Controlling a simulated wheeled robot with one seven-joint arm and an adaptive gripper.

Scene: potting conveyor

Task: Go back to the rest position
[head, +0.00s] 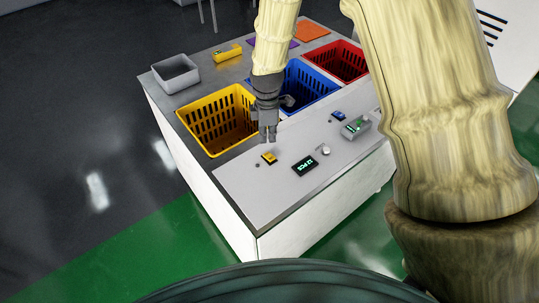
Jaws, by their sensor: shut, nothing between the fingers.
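My gripper (268,136) is shut and empty. It points down over the front panel of the workstation, close above a yellow button or switch (269,158). I cannot tell whether the fingertips touch the panel. My arm reaches in from the upper right and hides part of the blue basket (309,82) behind it.
The white-sided workstation (241,189) also holds a yellow basket (213,125), a red basket (345,55), a grey bin (176,73) and a yellow object (227,53). A small display (305,167), a knob (323,149) and a blue button (338,115) sit on the panel. Open floor lies left.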

